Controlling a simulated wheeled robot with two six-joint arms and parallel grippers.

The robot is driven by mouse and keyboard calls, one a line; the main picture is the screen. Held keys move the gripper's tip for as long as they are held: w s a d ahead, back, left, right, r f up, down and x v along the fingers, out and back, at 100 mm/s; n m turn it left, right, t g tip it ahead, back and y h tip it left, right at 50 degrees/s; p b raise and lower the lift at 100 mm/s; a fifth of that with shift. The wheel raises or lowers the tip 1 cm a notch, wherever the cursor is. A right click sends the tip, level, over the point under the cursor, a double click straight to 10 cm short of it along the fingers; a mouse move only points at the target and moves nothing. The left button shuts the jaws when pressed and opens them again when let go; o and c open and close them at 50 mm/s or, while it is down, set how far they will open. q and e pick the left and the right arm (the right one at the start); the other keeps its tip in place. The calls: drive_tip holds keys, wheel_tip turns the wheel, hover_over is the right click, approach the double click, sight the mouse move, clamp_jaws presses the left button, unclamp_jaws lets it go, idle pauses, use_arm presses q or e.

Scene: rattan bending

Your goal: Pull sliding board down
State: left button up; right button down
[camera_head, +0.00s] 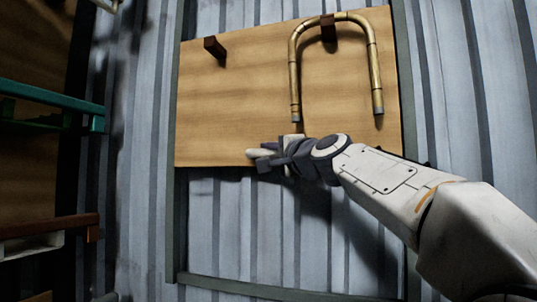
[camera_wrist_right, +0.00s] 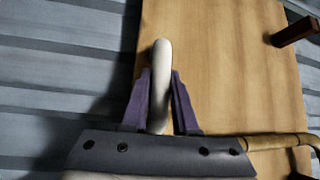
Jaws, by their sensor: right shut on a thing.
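The sliding board (camera_head: 235,105) is a light wooden panel between grey upright rails on the corrugated wall. It also shows in the wrist view (camera_wrist_right: 225,85). A pale rounded handle (camera_wrist_right: 162,75) is at its lower edge; its end (camera_head: 255,153) shows in the head view. My right gripper (camera_head: 272,157) is at that lower edge, its purple fingers (camera_wrist_right: 161,85) on both sides of the handle and shut on it. Part of the handle is hidden between the fingers. My left gripper is not in view.
A bent rattan cane (camera_head: 293,70) hangs in a U shape over a dark peg (camera_head: 328,28) on the board. Another dark peg (camera_head: 214,47) sticks out at upper left. Below the board, bare corrugated wall (camera_head: 235,225) shows down to a crossbar (camera_head: 270,290). A green frame (camera_head: 50,97) stands at left.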

drive_tip(key=shift+f, duration=0.1)
drive_tip(key=c, duration=0.7)
unclamp_jaws()
drive_tip(key=b+v, duration=0.3)
drive_tip(key=v, duration=0.7)
drive_tip(key=shift+s, duration=0.3)
